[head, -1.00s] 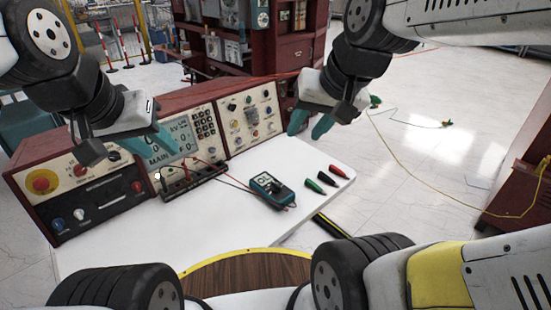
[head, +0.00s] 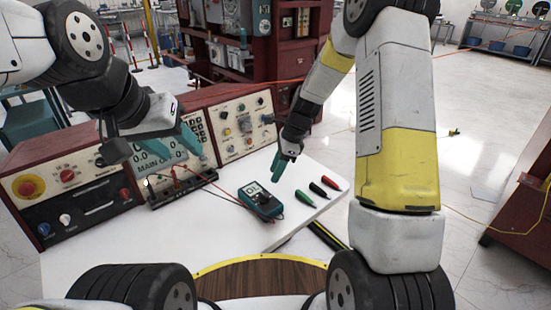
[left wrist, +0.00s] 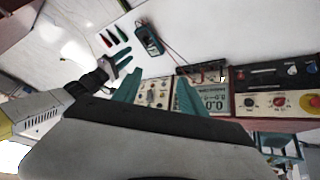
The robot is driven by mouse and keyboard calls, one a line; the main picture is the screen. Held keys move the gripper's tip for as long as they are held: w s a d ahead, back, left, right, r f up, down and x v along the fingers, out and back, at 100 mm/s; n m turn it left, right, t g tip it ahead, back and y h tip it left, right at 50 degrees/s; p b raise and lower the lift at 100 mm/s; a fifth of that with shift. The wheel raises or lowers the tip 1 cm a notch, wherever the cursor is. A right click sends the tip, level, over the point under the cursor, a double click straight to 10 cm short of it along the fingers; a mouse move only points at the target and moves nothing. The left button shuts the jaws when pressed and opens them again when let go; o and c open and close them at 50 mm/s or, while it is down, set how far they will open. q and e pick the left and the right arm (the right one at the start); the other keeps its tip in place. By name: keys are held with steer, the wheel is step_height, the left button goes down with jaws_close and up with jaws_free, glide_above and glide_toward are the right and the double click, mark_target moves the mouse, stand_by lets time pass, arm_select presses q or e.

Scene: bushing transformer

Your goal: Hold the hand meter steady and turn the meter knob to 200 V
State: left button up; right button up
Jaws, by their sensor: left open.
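The teal hand meter (head: 262,200) lies on the white table, its small screen up and its dark knob (head: 266,200) on its face. The knob's setting is too small to read. The meter also shows in the left wrist view (left wrist: 150,39). My right gripper (head: 278,164) points down just behind the meter, apart from it; in the left wrist view (left wrist: 124,60) its two fingers are spread with nothing between them. My left gripper (head: 172,147) is open and empty in front of the console, left of the meter; its fingers frame the console in the left wrist view (left wrist: 155,92).
Red and black leads run from the meter to a black terminal strip (head: 182,187) before the console (head: 90,185). Green, black and red clips (head: 318,189) lie right of the meter. The white table (head: 215,235) is clear in front of the meter.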

arm_select(q)
steer(key=o, duration=0.3)
steer(key=shift+w, duration=0.25)
steer(key=o, duration=0.7)
steer(key=w+m, duration=0.1)
steer(key=w+m+g, duration=0.1)
steer(key=shift+w+f+m+y, duration=0.3)
steer(key=shift+y, duration=0.1)
steer(key=shift+c, duration=0.2)
steer(key=m+g+y, duration=0.1)
steer(key=m+g, duration=0.4)
steer(key=m, duration=2)
glide_above(252, 189)
steer(key=f, duration=3.1)
steer(key=shift+s, duration=0.2)
steer(key=shift+d+f+m, duration=0.1)
steer(key=shift+f+m, duration=0.2)
steer(key=shift+f, duration=0.4)
steer(key=shift+w+f, duration=0.1)
steer(key=shift+f, duration=3.35)
